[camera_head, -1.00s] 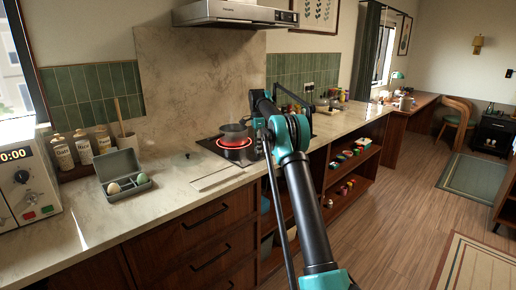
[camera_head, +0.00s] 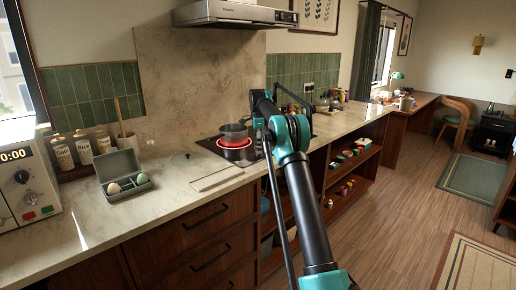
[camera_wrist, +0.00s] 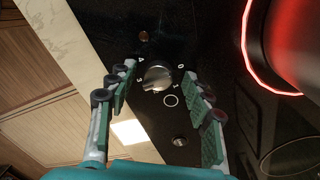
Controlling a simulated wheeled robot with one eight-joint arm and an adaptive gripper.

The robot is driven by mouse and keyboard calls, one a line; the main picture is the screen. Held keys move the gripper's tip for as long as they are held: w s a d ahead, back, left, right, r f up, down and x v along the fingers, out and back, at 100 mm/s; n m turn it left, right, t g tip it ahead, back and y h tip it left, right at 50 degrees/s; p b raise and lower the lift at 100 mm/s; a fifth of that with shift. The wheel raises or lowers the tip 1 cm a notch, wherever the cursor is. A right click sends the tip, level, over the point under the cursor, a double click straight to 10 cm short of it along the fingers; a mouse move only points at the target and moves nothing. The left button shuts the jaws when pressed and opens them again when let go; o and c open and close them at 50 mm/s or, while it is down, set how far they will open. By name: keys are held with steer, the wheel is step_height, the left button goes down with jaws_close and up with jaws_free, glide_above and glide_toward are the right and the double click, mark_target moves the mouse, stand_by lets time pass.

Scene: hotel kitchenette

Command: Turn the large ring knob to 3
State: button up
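A round silver knob (camera_wrist: 157,78) with a ridge across it sits on the black hob panel in the wrist view. Small white marks surround it, a 0 among them to its right; most are hard to read. A printed white circle lies just below it. My gripper (camera_wrist: 160,80) is open, with one green-padded finger to each side of the knob and clear gaps between. In the head view the black hob (camera_head: 212,144) carries a pot (camera_head: 234,132) over a glowing red ring (camera_head: 236,146); my arm hides the gripper and knob there.
Other small round fittings sit on the panel, one below the knob (camera_wrist: 179,140) and one above (camera_wrist: 143,37). The hot ring (camera_wrist: 250,60) glows close on the right.

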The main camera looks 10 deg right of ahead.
steer(key=r, duration=0.7)
steer(key=shift+w+r, duration=0.15)
steer(key=shift+w, duration=0.1)
steer(key=shift+r, duration=0.1)
stand_by(0.4)
